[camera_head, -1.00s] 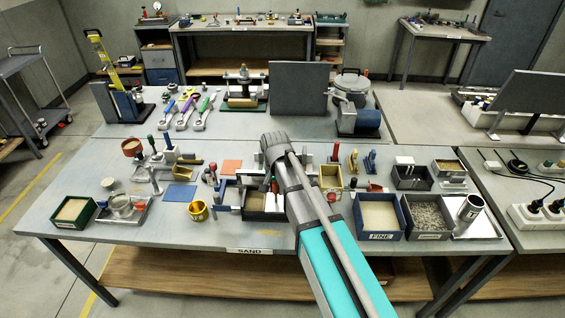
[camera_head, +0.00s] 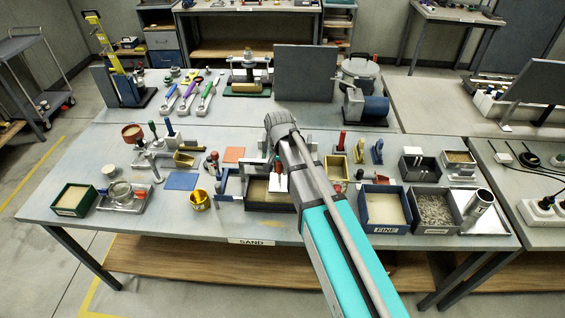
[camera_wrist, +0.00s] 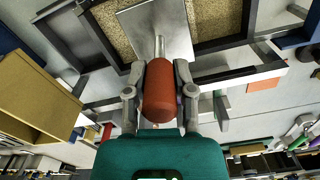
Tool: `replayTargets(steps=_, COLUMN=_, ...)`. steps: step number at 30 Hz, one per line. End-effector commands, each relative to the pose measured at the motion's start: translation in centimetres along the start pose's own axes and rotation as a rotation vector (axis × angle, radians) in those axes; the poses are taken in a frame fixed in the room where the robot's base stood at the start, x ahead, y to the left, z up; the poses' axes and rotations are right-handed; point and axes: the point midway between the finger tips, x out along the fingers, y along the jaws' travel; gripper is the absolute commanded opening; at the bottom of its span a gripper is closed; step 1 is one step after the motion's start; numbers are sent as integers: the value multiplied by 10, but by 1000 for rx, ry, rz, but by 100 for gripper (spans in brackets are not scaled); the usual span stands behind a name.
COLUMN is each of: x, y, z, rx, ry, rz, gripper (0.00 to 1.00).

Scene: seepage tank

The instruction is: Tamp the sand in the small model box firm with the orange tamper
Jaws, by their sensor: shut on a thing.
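My gripper (camera_wrist: 160,95) is shut on the orange-red handle (camera_wrist: 160,92) of the tamper, which also shows in the head view (camera_head: 277,163). A thin metal shaft runs from the handle to a flat square grey plate (camera_wrist: 150,25). The plate is over the pale brown sand (camera_wrist: 215,18) of the small model box. I cannot tell whether the plate touches the sand. The box has a dark rim (camera_wrist: 225,44) and stands near the front of the table in the head view (camera_head: 270,207). My arm hides its right part.
Close around the box are a blue clamp-like part (camera_head: 221,183), a yellow cup (camera_head: 199,200), and a yellow scoop box (camera_head: 335,167). Bins of fine sand (camera_head: 385,210) and gravel (camera_head: 433,210) stand at right. The table's front left strip is mostly clear.

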Motion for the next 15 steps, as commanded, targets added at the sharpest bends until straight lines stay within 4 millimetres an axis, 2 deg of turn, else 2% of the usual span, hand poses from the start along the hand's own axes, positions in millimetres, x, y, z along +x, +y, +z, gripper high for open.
replayTargets(steps=9, x=-23, y=3, z=-1, rx=1, ry=1, rz=0, gripper=0)
replayTargets(steps=15, x=-26, y=4, z=-2, rx=1, ry=1, rz=0, gripper=0)
